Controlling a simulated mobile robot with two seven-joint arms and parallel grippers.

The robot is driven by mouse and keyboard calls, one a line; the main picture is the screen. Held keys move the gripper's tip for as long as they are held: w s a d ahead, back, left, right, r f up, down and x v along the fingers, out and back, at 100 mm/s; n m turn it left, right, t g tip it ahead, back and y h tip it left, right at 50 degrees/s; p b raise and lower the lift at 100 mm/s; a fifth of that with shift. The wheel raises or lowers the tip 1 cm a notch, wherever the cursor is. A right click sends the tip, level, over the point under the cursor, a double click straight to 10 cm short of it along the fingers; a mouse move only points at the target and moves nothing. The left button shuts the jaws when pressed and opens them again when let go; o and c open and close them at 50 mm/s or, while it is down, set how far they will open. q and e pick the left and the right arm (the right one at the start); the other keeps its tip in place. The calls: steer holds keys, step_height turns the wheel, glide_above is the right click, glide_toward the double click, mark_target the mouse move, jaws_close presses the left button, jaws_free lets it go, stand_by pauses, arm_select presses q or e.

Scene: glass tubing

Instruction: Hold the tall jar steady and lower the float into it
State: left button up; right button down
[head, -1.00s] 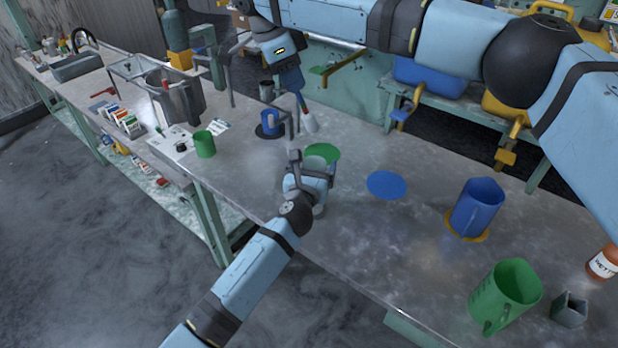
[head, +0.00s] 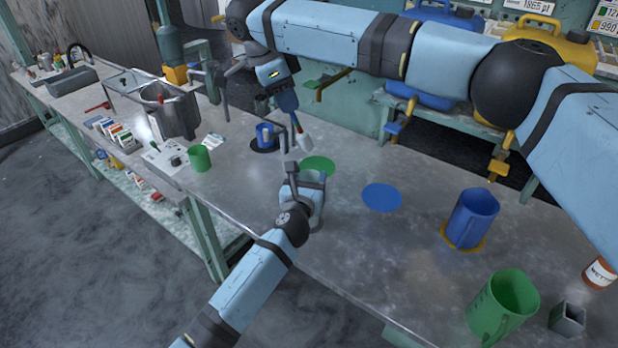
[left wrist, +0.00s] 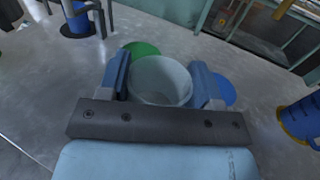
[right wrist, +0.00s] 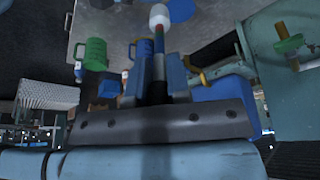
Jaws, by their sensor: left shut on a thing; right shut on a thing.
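The tall jar is clear glass and stands on the bench in front of the green disc. In the head view my left gripper (head: 303,180) is around the jar (head: 317,205). The left wrist view shows the jar's open mouth (left wrist: 161,80) between the two fingers. My right gripper (head: 291,118) is shut on the float, behind and above the jar. The float's white bulb (head: 304,141) hangs apart from the jar's mouth. In the right wrist view the float (right wrist: 159,45) sticks out between the fingers, showing red, green and blue bands. The jar's inside is hard to see.
A green disc (head: 318,165) and a blue disc (head: 381,197) lie on the bench. A blue mug (head: 265,135) and green mug (head: 199,157) stand left. A blue pitcher (head: 474,217), green pitcher (head: 502,305) and grey holder (head: 567,318) stand right. The middle bench is mostly clear.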

step_height(320, 180, down, 11)
steer(key=c, duration=1)
jaws_free()
steer(key=v, duration=1.2)
